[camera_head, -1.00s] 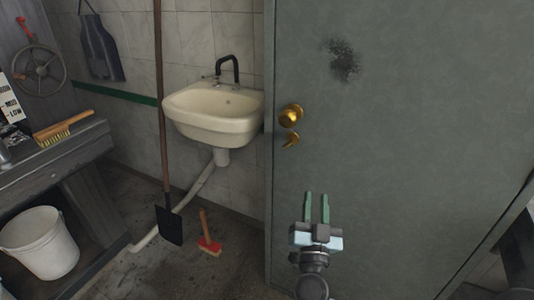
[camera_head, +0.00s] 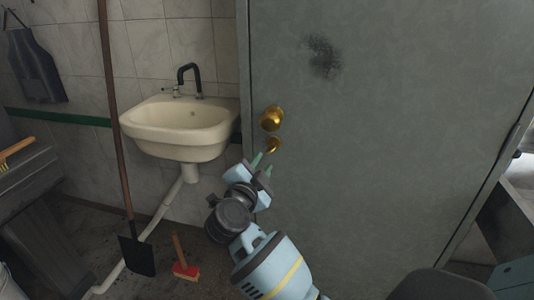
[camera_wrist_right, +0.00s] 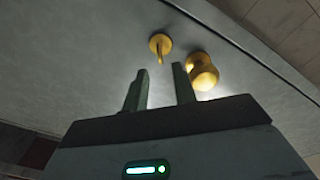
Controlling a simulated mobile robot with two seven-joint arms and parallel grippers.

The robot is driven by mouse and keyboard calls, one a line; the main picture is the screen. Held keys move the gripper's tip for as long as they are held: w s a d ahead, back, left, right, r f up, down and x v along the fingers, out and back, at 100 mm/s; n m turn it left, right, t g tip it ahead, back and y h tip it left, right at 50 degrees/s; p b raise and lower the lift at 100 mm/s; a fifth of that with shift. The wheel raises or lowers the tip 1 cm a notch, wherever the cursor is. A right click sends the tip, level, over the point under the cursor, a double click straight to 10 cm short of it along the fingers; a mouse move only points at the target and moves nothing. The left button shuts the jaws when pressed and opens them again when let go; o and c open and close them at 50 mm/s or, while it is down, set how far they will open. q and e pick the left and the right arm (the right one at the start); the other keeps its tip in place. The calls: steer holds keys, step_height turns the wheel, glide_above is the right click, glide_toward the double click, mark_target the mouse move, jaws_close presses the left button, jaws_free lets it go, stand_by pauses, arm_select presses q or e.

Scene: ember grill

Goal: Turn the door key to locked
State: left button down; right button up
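The grey-green door (camera_head: 400,110) fills the right of the head view. Its brass knob (camera_head: 272,118) is near the left edge, with the small brass key (camera_head: 273,145) just below it. In the right wrist view the key (camera_wrist_right: 159,45) stands out from its round plate, beside the knob (camera_wrist_right: 202,72). My right gripper (camera_head: 262,164) is open and empty, just below the key in the head view. In the wrist view its fingers (camera_wrist_right: 160,68) are apart, with the key beyond the gap between them; no contact shows. My left gripper is out of view.
A cream sink (camera_head: 185,130) with a black tap hangs left of the door. A long-handled shovel (camera_head: 117,130) leans there, and a red brush (camera_head: 185,270) stands on the floor. A bench (camera_head: 35,185) is at far left. The space before the door is clear.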

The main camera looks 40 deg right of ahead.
mark_target(271, 148)
steer(key=x, duration=0.6)
steer(key=shift+w+d, duration=0.1)
steer(key=shift+w, duration=0.05)
steer(key=shift+c, duration=0.5)
